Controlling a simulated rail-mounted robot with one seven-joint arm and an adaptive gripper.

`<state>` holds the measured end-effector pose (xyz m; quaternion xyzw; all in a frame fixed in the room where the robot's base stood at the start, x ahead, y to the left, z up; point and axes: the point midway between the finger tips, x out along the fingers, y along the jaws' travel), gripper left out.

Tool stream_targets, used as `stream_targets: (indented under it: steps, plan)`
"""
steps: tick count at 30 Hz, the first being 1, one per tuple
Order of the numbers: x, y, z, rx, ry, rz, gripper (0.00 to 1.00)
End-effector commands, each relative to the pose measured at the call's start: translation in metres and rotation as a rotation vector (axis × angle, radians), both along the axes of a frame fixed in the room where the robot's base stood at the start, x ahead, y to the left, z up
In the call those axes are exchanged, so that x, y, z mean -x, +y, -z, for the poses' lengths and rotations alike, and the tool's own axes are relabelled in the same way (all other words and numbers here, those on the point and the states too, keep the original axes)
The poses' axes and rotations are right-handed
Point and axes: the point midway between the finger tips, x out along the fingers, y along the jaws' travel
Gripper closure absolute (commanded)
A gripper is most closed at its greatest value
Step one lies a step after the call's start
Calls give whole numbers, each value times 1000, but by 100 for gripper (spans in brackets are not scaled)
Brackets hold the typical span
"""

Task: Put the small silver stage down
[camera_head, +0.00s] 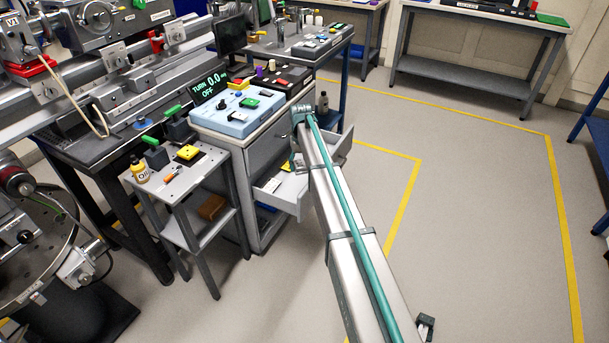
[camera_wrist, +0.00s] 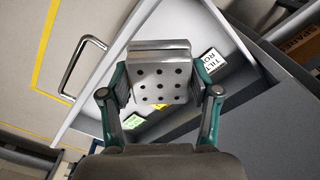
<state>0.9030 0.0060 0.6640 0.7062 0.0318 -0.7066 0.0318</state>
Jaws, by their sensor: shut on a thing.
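In the wrist view, the small silver stage (camera_wrist: 158,62) is a square metal block with a grid of holes in its face. My gripper (camera_wrist: 161,88) is shut on it, one teal-and-grey finger at each side. The stage is held over the open drawer (camera_wrist: 118,48); I cannot tell how high above the drawer floor it is. In the head view the open drawer (camera_head: 287,198) juts from the grey cabinet, and my arm reaches over it. My gripper is mostly hidden behind the arm there, and the stage cannot be made out clearly.
A label reading "TILT ROT" (camera_wrist: 213,62) and a green label (camera_wrist: 134,121) lie in the drawer. The drawer handle (camera_wrist: 82,66) sticks out. The floor at right is clear.

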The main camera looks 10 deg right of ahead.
Motion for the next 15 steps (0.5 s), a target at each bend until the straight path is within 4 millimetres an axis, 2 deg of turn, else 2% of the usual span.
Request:
stream_targets:
  steps: [1, 6, 10, 15]
  plan:
    - [-26, 1, 18, 0, 2, -5, 85]
    - [-64, 2, 50, 0, 1, -19, 85]
    - [-78, 2, 62, 0, 0, -25, 85]
    - [-83, 2, 79, 0, 0, -27, 85]
